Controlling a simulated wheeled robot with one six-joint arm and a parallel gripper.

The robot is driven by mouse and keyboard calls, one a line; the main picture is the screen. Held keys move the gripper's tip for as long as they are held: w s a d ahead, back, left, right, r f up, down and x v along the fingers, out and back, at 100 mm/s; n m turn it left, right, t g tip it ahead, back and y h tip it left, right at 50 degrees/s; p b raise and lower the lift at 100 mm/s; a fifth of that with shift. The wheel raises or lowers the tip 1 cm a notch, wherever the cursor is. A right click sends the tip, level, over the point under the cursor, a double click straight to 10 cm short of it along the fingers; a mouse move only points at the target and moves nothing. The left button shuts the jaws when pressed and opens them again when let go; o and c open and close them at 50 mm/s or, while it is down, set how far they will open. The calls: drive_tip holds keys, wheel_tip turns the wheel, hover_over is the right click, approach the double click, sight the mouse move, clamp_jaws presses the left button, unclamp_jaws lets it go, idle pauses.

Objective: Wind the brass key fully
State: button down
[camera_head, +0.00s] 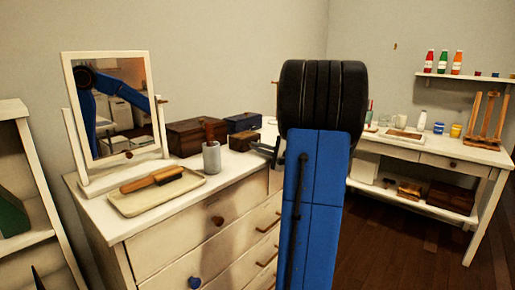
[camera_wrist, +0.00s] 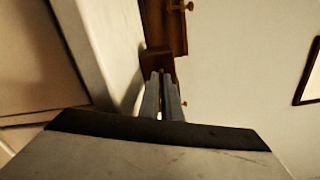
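A small brass-coloured spot, perhaps the brass key (camera_wrist: 161,70), shows between my fingertips in the wrist view, against the end of a small brown wooden box (camera_wrist: 154,60). My gripper (camera_wrist: 161,76) has its two grey fingers close together, with a narrow gap between them. I cannot tell whether they touch the key or grip it. In the head view my gripper (camera_head: 266,150) is beside the small wooden box (camera_head: 243,140) on the white dresser (camera_head: 150,222); the key itself cannot be made out there, and my blue arm covers what lies behind.
A larger dark wooden box (camera_head: 195,137), a blue box (camera_head: 243,122), a grey cup (camera_head: 211,157) and a tray (camera_head: 125,206) with a brush stand on the dresser. A mirror (camera_head: 110,105) stands at its left. A white desk (camera_head: 440,152) is at the right.

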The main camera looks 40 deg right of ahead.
drive_tip(key=m, duration=0.4)
drive_tip(key=shift+f+m, duration=0.1)
drive_tip(key=shift+m, duration=0.2)
drive_tip(key=m, duration=0.3)
drive_tip(key=shift+a+m, duration=0.1)
drive_tip(key=shift+m, duration=0.3)
drive_tip(key=m, duration=0.8)
drive_tip(key=shift+a+f, duration=0.1)
drive_tip(key=m, duration=0.4)
drive_tip(key=shift+m, duration=0.3)
drive_tip(key=m, duration=0.4)
drive_tip(key=shift+a+m, duration=0.1)
drive_tip(key=shift+m, duration=0.2)
drive_tip(key=m, duration=0.6)
drive_tip(key=shift+m, duration=0.3)
drive_tip(key=shift+m, duration=0.3)
